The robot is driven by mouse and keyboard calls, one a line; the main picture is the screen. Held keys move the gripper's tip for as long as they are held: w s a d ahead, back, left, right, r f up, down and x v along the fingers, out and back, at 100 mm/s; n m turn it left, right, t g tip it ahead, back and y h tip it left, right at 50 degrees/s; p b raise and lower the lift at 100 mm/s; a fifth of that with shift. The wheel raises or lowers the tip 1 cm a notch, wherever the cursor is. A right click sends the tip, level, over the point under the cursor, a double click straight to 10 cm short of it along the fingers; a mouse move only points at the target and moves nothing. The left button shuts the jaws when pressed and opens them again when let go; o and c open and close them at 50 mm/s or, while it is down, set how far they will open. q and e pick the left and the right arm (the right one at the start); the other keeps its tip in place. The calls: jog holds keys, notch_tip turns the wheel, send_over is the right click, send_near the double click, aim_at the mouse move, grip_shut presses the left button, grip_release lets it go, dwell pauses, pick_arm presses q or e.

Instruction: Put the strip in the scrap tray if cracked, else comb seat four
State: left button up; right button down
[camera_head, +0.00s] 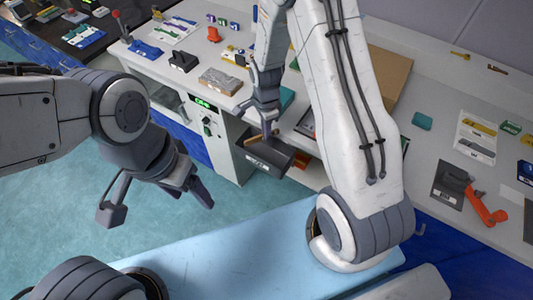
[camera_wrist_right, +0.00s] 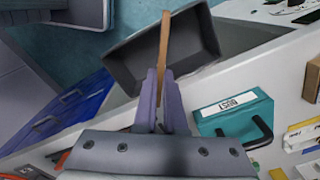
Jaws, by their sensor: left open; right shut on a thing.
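My right gripper (camera_head: 268,128) is shut on a thin tan strip (camera_wrist_right: 164,50), also seen in the right wrist view between the fingertips (camera_wrist_right: 160,95). The strip stands edge-on there, so I cannot tell whether it is cracked. Beneath it is an open dark grey tray (camera_head: 262,160) with a white label too small to read; it looks like the scrap tray, at the bench front. The tray (camera_wrist_right: 200,45) appears behind the strip in the wrist view. My left gripper (camera_head: 158,208) is open and empty, over the floor. I cannot pick out comb seat four.
A teal box with a label and dark handle (camera_wrist_right: 240,122) is near the right gripper. A grey-brown block (camera_head: 220,81) and small coloured items lie on the white bench. An orange-handled tool (camera_head: 485,207) lies at right. Open floor (camera_head: 70,150) is at left.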

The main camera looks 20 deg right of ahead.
jog(key=c, duration=0.9)
grip_release()
jog(key=shift+r, duration=0.1)
notch_tip(320, 180, up, 10)
jog(key=shift+r+b, duration=0.2)
jog(key=shift+b, duration=0.4)
jog(key=s+a+r+n, duration=0.7)
jog(key=s+a+n, duration=0.3)
jog(key=s+n, duration=0.15)
jog(key=s+a+n, duration=0.1)
jog(key=s+n, duration=0.3)
jog(key=s+a+r+n, duration=0.1)
jog(key=s+n, duration=0.3)
jog(key=s+r+n+y, duration=0.1)
jog(key=s+n, duration=0.3)
jog(key=n, duration=0.1)
jog(key=shift+a+r, duration=0.2)
jog(key=shift+a, duration=0.2)
